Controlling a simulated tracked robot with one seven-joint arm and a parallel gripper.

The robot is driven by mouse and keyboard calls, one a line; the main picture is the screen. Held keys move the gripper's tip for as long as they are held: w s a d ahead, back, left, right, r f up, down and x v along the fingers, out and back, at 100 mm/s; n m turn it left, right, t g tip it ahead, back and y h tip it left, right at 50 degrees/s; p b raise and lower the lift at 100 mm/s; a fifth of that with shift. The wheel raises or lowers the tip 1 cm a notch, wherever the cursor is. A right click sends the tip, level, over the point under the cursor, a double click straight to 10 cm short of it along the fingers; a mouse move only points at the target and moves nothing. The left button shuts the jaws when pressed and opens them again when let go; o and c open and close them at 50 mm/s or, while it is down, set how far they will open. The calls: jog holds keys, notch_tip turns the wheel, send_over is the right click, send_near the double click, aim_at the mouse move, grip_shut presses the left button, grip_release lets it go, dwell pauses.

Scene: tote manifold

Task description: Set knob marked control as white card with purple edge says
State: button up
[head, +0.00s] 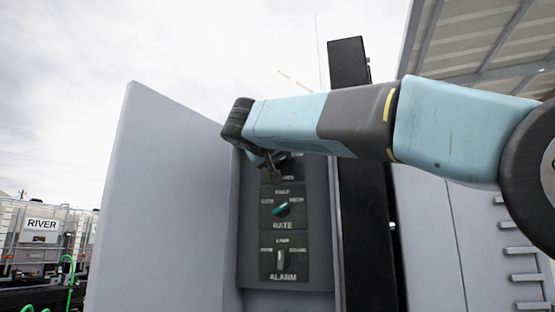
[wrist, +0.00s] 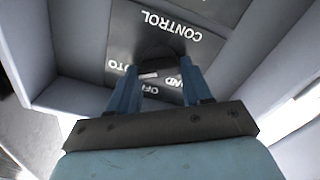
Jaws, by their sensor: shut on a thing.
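The plate marked CONTROL (wrist: 195,48) shows upside down in the wrist view, with the words OFF, HAND and what looks like AUTO partly hidden. Its dark knob (wrist: 158,55) sits between the two blue fingers of my gripper (wrist: 160,82), which is shut on it. A white mark (wrist: 148,75) shows close to the word OFF; the knob's exact setting is hard to tell. In the head view my gripper (head: 271,160) covers most of this top plate. The white card with the purple edge is not in view.
Below in the head view are a RATE plate with a green knob (head: 281,209) and an ALARM plate with a grey knob (head: 281,259). An open grey cabinet door (head: 165,205) stands left, a dark post (head: 365,210) right. A tank marked RIVER (head: 42,224) stands far left.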

jog(key=n, duration=0.6)
jog(key=shift+a+f+n, duration=0.15)
jog(key=shift+f+n, duration=0.05)
jog(key=shift+n, duration=0.1)
jog(key=n, duration=0.5)
jog(key=shift+w+f, duration=0.1)
jog(key=shift+f, duration=0.1)
jog(key=shift+a+f, duration=0.1)
dwell(0.4)
jog(key=o, duration=1.1)
jog(key=shift+c, duration=0.2)
jog(key=shift+r, duration=0.2)
